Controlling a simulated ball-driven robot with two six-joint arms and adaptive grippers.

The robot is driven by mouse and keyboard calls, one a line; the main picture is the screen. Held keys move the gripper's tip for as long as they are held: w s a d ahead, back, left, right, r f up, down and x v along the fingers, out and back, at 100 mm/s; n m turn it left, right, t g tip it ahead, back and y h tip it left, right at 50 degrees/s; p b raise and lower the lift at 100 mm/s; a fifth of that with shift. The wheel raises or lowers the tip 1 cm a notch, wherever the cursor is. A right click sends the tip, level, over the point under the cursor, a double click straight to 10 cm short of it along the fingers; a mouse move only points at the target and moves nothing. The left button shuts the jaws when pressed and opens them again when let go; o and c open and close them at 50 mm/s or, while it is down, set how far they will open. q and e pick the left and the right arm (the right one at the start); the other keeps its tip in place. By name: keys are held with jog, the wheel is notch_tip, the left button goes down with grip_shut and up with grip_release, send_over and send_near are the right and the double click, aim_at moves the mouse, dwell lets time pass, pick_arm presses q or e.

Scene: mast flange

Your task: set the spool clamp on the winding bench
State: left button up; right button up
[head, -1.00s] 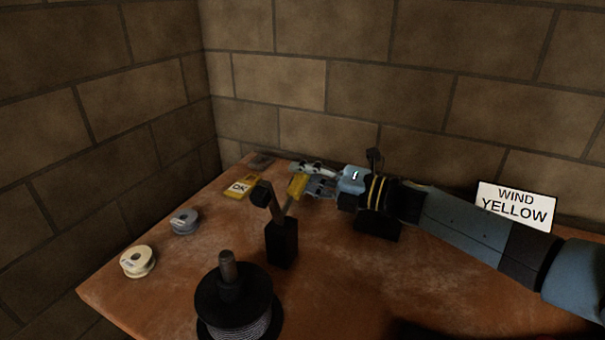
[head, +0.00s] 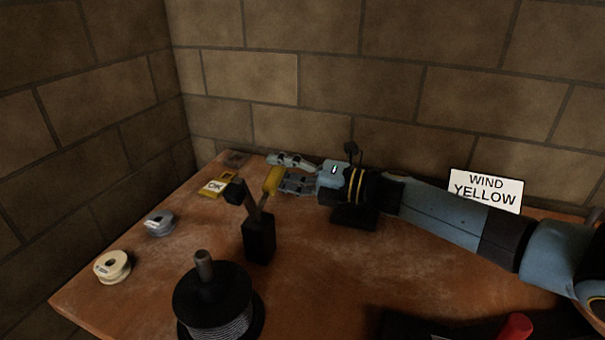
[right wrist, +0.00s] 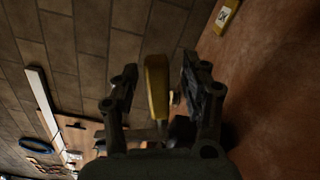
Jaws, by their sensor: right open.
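The spool clamp on the bench has a black upright block (head: 258,240), a dark arm ending in a black head (head: 235,190), and a lever with a yellow handle (head: 272,180). My right gripper (head: 279,172) is open at the handle, its fingers pointing left. In the right wrist view the yellow handle (right wrist: 157,85) stands between the two spread fingers of the right gripper (right wrist: 160,78), with a gap visible on each side. A black spool (head: 216,305) wound with grey cable sits on a spindle in front of the clamp. My left gripper is out of view.
A cream spool (head: 112,267) and a grey spool (head: 160,223) lie along the left edge of the winding bench (head: 330,265). A yellow OK tag (head: 214,187) lies behind. A "WIND YELLOW" sign (head: 486,190) stands at the back. A red object (head: 515,326) shows at the bottom right.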

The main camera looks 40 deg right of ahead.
jog(key=v, duration=1.1)
jog(key=shift+d, duration=0.1)
